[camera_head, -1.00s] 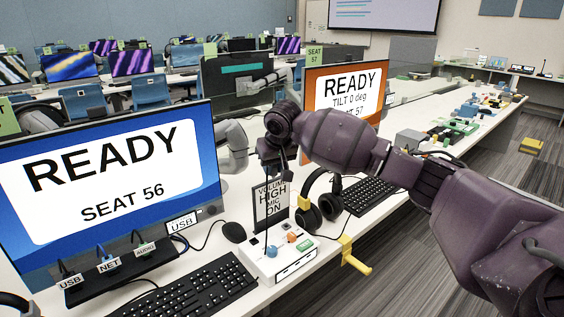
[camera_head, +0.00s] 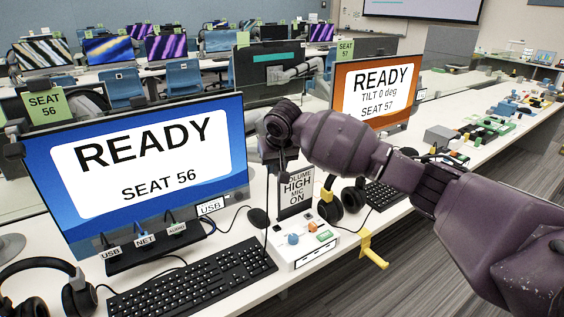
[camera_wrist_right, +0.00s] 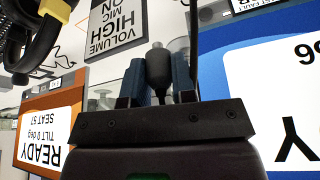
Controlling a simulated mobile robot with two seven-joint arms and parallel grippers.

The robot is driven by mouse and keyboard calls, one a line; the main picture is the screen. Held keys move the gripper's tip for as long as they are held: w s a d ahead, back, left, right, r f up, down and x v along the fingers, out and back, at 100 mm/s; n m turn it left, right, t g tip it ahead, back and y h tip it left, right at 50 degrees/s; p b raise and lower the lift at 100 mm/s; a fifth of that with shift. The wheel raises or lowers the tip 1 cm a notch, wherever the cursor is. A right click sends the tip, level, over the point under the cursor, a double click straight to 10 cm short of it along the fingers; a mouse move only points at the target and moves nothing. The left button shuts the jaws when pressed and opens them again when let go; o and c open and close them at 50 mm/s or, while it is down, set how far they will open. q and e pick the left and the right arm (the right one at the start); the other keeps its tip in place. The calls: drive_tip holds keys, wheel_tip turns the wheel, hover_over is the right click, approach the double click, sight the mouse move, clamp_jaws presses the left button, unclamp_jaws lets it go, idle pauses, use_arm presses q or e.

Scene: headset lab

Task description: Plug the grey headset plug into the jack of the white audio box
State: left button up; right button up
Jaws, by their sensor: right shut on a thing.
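My right gripper (camera_head: 276,166) hangs above the desk, in front of the gap between the two monitors. In the right wrist view its blue-grey fingers (camera_wrist_right: 158,85) are shut on the grey headset plug (camera_wrist_right: 158,68), which stands out between them. The white audio box (camera_head: 303,258) sits on the desk, below and slightly right of the gripper, clearly apart from it. It has a blue knob, an orange knob and a green part on top. I cannot make out its jack. A thin dark cable hangs below the gripper. My left gripper is not in view.
The volume sign (camera_head: 296,188) stands right behind the box. A black headset (camera_head: 352,200) and a yellow hook (camera_head: 372,250) are to its right. A keyboard (camera_head: 195,285) and mouse (camera_head: 258,217) are to its left. The seat 56 monitor (camera_head: 140,165) stands close by.

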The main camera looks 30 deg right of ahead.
drive_tip(key=shift+f, duration=0.2)
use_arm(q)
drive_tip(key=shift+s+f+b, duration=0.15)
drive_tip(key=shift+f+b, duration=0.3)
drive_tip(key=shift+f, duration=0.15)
use_arm(e)
wheel_tip(320, 180, down, 11)
drive_tip(key=shift+r, duration=0.15)
idle(0.7)
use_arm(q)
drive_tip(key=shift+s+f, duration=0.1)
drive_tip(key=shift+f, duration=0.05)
use_arm(e)
drive_tip(key=shift+f+b, duration=0.4)
drive_tip(key=shift+f, duration=2.95)
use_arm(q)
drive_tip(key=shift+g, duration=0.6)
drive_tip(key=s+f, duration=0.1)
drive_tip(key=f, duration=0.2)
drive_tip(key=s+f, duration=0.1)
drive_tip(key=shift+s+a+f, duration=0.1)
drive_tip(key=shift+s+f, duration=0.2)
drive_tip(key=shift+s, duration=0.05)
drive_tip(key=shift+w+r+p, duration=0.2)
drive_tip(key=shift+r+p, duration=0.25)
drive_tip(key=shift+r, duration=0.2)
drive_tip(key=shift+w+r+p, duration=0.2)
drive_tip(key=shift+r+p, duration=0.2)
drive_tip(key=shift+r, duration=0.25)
